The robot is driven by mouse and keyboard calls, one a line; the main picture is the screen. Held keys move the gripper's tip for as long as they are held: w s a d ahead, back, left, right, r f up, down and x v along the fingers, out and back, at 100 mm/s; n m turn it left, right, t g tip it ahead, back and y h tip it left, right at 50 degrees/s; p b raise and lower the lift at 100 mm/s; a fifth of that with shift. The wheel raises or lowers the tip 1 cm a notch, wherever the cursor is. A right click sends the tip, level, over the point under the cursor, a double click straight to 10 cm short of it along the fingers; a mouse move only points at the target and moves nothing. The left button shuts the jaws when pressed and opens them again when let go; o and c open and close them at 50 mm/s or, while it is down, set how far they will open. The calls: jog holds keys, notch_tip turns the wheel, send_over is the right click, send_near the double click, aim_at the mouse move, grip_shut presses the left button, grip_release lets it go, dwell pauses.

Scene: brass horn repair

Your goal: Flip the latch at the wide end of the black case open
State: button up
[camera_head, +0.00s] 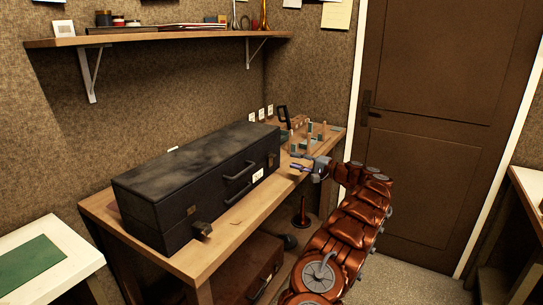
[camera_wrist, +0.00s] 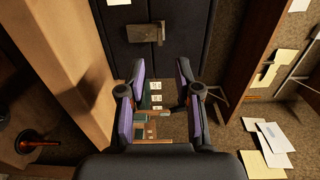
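The black case (camera_head: 180,180) lies shut on the wooden bench, with a carry handle (camera_head: 240,178) on its front. One latch (camera_head: 202,230) sticks out low near the left end of the front; a second latch (camera_head: 271,160) sits near the right end. I cannot tell from the picture which end is wide. My gripper (camera_head: 298,164) is in front of the right end, apart from the case. In the wrist view my gripper (camera_wrist: 160,70) is open and empty, its purple-padded fingers spread; a metal latch (camera_wrist: 147,34) on the case (camera_wrist: 113,22) is beyond the fingertips.
Wooden blocks and small parts (camera_head: 318,135) stand on the bench right of the case. A wall shelf (camera_head: 160,38) hangs above. A dark box (camera_head: 245,270) is under the bench. A table with a green mat (camera_head: 30,265) is at left, a brown door (camera_head: 440,130) at right.

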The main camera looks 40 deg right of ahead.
aim_at(275, 156)
jog(key=x, duration=0.2)
jog(key=p+x, duration=0.1)
jog(key=x, duration=0.5)
jog(key=shift+s+a+p, duration=0.1)
jog(key=shift+a+p, duration=0.2)
jog(key=shift+f, duration=0.1)
grip_shut()
